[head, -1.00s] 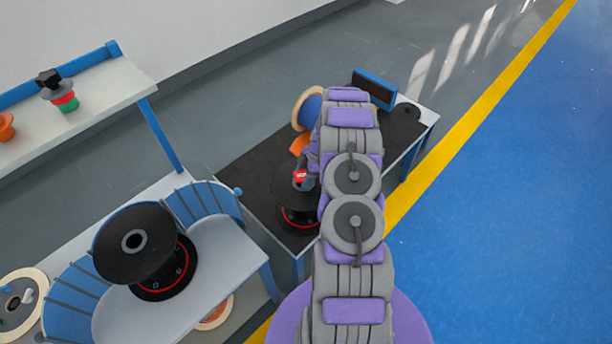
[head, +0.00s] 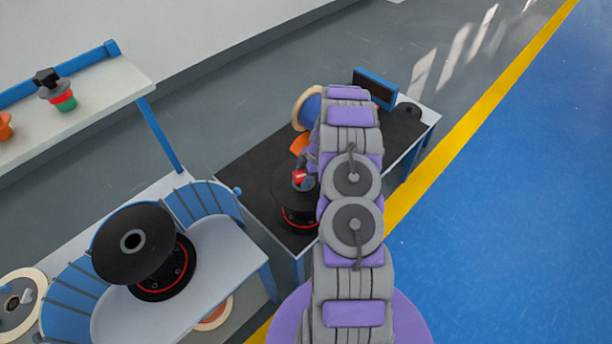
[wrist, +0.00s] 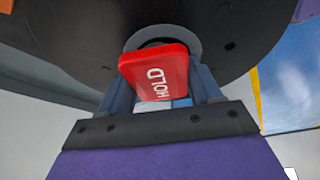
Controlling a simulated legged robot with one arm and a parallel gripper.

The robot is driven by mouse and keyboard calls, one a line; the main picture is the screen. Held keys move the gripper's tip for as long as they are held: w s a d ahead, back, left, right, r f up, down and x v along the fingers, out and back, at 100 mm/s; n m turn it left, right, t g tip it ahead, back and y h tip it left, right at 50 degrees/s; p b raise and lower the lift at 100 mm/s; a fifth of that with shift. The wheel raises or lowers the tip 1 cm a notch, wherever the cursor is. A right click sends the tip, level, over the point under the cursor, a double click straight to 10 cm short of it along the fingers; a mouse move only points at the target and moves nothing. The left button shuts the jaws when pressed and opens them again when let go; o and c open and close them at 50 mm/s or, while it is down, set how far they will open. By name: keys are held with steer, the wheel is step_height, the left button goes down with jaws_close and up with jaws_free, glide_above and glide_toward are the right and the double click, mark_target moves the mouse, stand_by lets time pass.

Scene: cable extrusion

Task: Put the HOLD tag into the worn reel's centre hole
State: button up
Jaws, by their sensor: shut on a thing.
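The red HOLD tag (wrist: 155,72) is between the fingers of my gripper (wrist: 163,92), which is shut on it. In the wrist view the tag overlaps the grey-rimmed centre hole (wrist: 186,47) of a black reel flange (wrist: 85,40). I cannot tell whether its far end is inside the hole. In the head view the tag (head: 299,177) shows as a small red spot over the black reel (head: 282,187) with a red band on the dark bench; my arm hides the reel's right side. I cannot tell from its looks whether this reel is worn.
Another black reel (head: 118,252) with a red band stands on the white table (head: 215,285) at left. A blue reel with pale flanges (head: 308,107), an orange piece (head: 299,143) and a blue-framed box (head: 374,88) are on the dark-topped bench (head: 250,165). Blue floor at right is clear.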

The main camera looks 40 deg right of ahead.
mark_target(303, 177)
steer(key=shift+g+y, duration=0.3)
steer(key=shift+y, duration=0.1)
steer(key=s+a+f, duration=0.2)
steer(key=a+f, duration=0.1)
steer(key=o, duration=0.8)
steer(key=shift+d, duration=0.1)
steer(key=shift+c, duration=0.2)
steer(key=shift+w+d+r+b, duration=0.2)
steer(key=shift+d+r+b, duration=0.15)
steer(key=shift+r, duration=0.25)
steer(key=shift+v, duration=0.8)
steer(key=shift+w+d+r, duration=0.2)
steer(key=v, duration=0.3)
steer(key=shift+w+d+r, duration=0.25)
steer(key=shift+d+r, duration=0.05)
steer(key=shift+s+d+r, duration=0.1)
steer(key=shift+d+r, duration=0.6)
steer(key=shift+r, duration=0.2)
steer(key=shift+s+d+r+h, duration=0.1)
steer(key=shift+d+r+h, duration=0.05)
steer(key=shift+r, duration=0.55)
steer(key=shift+s+d+r+h, duration=0.15)
steer(key=shift+r, duration=0.55)
steer(key=shift+d, duration=0.1)
